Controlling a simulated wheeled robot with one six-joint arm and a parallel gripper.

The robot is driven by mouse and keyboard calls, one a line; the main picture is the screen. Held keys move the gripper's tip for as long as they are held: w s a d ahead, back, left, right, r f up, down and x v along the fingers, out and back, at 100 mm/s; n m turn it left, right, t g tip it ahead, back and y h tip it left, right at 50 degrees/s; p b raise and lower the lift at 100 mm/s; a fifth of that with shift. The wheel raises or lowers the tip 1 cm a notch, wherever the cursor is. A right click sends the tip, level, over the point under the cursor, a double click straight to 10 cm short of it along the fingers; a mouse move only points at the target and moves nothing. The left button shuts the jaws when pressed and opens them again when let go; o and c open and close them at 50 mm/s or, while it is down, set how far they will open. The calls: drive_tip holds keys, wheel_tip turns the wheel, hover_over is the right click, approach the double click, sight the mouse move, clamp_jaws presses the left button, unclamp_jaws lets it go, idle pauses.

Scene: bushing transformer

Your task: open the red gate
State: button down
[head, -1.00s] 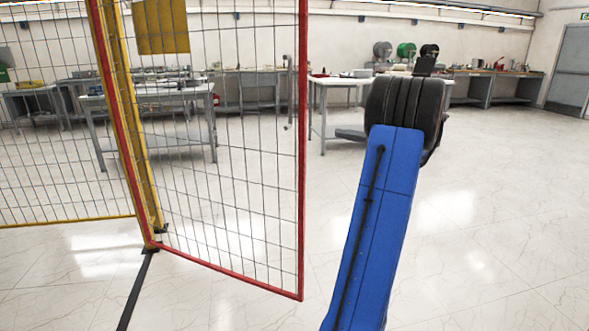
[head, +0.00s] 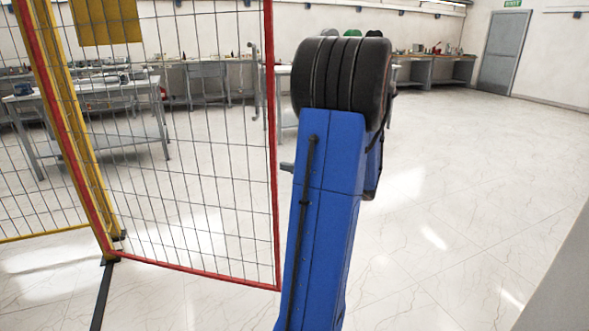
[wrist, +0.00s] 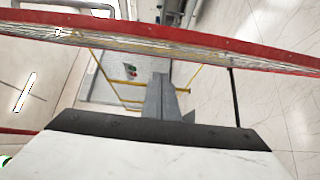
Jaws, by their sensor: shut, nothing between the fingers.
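The red gate (head: 275,180) is a red-framed wire mesh panel, joined at its left side to a yellow post (head: 75,120). It stands at an angle to the black floor strip, so it looks swung partly open. My arm is just right of its free edge. In the wrist view the red frame (wrist: 215,42) crosses the top of the picture. My gripper (wrist: 167,88) points toward it with its grey fingers together and nothing between them. Whether the fingers touch the frame cannot be told. In the head view my arm hides most of the gripper.
A yellow-framed mesh fence (head: 45,236) continues to the left. A black strip (head: 103,295) lies on the floor by the post. Workbenches (head: 435,72) line the back wall, with a grey door (head: 503,52) at the far right. The floor at right is clear.

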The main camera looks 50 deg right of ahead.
sight(276, 161)
drive_tip(key=w, duration=0.3)
drive_tip(key=w+d, duration=0.1)
drive_tip(key=w, duration=0.3)
drive_tip(key=shift+d, duration=0.2)
drive_tip(key=shift+w+d, duration=0.3)
drive_tip(key=shift+d, duration=0.35)
